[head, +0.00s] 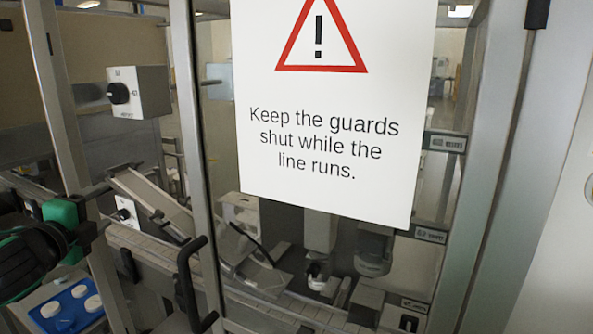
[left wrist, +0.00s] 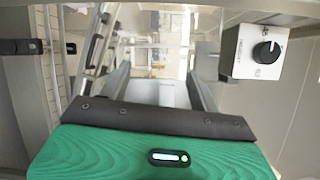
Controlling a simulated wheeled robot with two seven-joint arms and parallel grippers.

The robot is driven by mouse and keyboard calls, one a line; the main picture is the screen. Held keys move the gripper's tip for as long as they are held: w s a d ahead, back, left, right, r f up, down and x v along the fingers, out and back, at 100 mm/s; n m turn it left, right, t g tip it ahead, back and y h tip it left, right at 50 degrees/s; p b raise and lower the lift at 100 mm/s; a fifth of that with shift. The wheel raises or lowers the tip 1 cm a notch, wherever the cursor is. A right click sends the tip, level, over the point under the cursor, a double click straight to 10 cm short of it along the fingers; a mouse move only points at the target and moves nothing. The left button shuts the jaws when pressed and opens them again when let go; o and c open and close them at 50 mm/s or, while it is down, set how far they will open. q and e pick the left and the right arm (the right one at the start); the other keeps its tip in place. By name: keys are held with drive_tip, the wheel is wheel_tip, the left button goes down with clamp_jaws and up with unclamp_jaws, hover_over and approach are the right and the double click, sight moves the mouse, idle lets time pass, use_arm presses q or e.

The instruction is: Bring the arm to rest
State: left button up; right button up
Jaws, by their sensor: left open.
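My left gripper (head: 98,211) is at the left edge of the head view, with a green and black wrist body. It is in front of the machine frame, left of the glazed guard. In the left wrist view its two grey fingers (left wrist: 160,92) stand apart beyond the green housing (left wrist: 150,152). Nothing shows between them except the machine behind. My right gripper is in neither view.
A white warning sign (head: 320,125) hangs on the guard. A black handle (head: 187,285) sticks out near my left gripper. A control box with a black knob (head: 138,92) is above it. A blue tray (head: 65,312) with white round pieces is below.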

use_arm(q)
drive_tip(key=s+d+f+n+g, duration=0.2)
drive_tip(key=s+d+f+n, duration=0.1)
drive_tip(key=f, duration=0.7)
drive_tip(key=s+d+f+n+g, duration=0.2)
drive_tip(key=s+f+n, duration=0.1)
drive_tip(key=f, duration=0.7)
drive_tip(key=s+d+f+n+g, duration=0.3)
drive_tip(key=f, duration=0.7)
drive_tip(key=s+d+f+n+g, duration=0.4)
drive_tip(key=s+d+f, duration=0.25)
drive_tip(key=s, duration=0.45)
drive_tip(key=s+d+f+n+g, duration=0.3)
drive_tip(key=s+d+f+n, duration=0.25)
drive_tip(key=s+f, duration=0.4)
wheel_tip(320, 180, down, 28)
drive_tip(key=s+m+g, duration=0.1)
drive_tip(key=s+a+f, duration=0.1)
drive_tip(key=s+f, duration=0.9)
drive_tip(key=s+a+f+g, duration=0.1)
drive_tip(key=s+a+f, duration=0.1)
drive_tip(key=s+f, duration=0.8)
drive_tip(key=shift+a+f+g, duration=0.25)
drive_tip(key=shift+g, duration=0.05)
